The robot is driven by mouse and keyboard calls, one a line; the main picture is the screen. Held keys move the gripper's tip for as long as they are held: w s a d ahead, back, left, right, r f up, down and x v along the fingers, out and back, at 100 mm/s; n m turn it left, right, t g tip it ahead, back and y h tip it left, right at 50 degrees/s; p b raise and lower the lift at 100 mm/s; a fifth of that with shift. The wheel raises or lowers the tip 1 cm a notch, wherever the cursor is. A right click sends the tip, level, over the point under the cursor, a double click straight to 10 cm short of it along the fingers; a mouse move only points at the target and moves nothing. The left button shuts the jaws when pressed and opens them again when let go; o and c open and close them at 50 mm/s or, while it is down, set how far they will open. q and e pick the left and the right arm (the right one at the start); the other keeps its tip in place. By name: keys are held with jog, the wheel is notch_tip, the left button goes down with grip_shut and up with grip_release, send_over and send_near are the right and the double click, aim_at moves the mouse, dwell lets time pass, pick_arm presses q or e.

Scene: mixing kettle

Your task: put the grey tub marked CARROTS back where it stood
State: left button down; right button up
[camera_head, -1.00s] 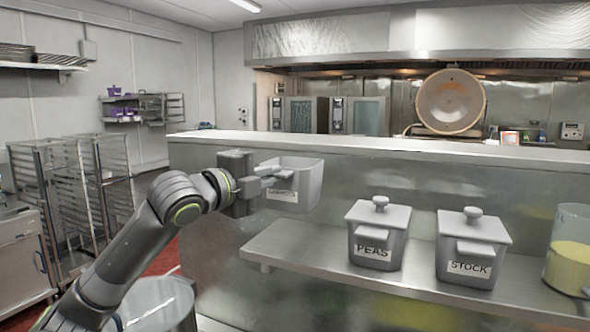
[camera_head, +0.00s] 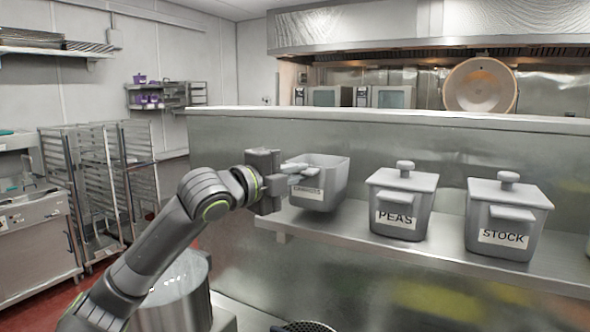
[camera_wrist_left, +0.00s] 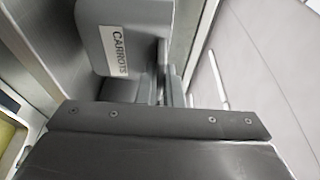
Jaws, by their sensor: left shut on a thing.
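The grey CARROTS tub (camera_head: 325,185) is open-topped and roughly upright at the left end of the steel shelf (camera_head: 350,236). Its base looks at or just above the shelf; I cannot tell whether it touches. My left gripper (camera_head: 296,173) is shut on the tub at its label side, the fingers partly covering that side. In the left wrist view the tub (camera_wrist_left: 140,35) shows its CARROTS label, beside the fingers (camera_wrist_left: 163,85). My right gripper is not in view.
Lidded grey tubs marked PEAS (camera_head: 402,203) and STOCK (camera_head: 506,217) stand to the right on the shelf, with a gap between CARROTS and PEAS. The counter wall (camera_head: 400,143) rises behind. A metal pot (camera_head: 180,293) is below, beside my left arm.

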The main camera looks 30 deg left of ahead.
pick_arm(q)
jog(key=shift+s+f, duration=0.15)
jog(key=shift+f, duration=0.65)
jog(key=shift+f, duration=0.4)
jog(key=c, duration=1.5)
grip_release()
jog(key=shift+o, duration=0.5)
jog(key=o, duration=0.4)
